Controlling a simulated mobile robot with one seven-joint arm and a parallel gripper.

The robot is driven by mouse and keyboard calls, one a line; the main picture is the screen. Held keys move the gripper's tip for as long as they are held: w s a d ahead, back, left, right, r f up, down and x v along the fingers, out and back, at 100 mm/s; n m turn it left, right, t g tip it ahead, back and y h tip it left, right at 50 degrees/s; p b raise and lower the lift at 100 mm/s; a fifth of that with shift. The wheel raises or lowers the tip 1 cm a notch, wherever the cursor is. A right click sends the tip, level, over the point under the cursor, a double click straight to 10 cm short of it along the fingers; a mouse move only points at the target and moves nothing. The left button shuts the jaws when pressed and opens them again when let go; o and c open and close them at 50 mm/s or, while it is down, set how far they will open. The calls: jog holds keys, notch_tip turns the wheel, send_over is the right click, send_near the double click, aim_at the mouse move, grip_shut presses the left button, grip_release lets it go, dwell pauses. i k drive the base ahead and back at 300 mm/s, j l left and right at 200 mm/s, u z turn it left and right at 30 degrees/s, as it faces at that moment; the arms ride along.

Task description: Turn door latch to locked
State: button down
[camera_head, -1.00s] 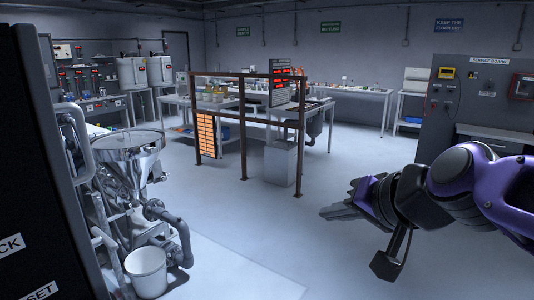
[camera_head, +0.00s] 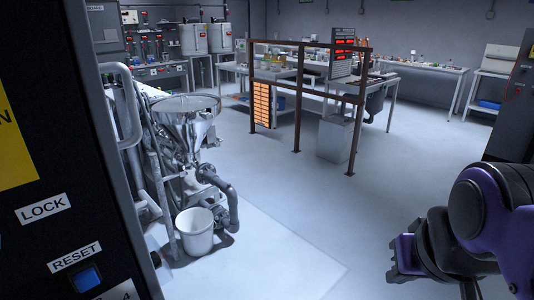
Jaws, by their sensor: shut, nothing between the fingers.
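A dark panel (camera_head: 65,155) fills the left edge, close to the camera. It carries a white LOCK label (camera_head: 43,209), a RESET label (camera_head: 75,257) and a blue button (camera_head: 87,279) below it. A yellow sign is cut off at the left edge. I cannot make out a door latch; a sliver of blue shows at the left edge beside LOCK. My gripper (camera_head: 392,262) is at the lower right, shut and empty, far from the panel with open floor between.
A steel hopper (camera_head: 187,107) with pipes stands right of the panel, a white bucket (camera_head: 195,233) at its foot. A brown frame (camera_head: 297,100) stands mid-room before benches. The floor (camera_head: 300,215) between hopper and my arm is clear.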

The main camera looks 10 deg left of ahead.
aim_at(148, 202)
jog(key=i+l+u, duration=0.2)
jog(key=i, duration=0.25)
jog(key=i+u, duration=0.2)
jog(key=i, duration=0.2)
jog(key=u, duration=2.3)
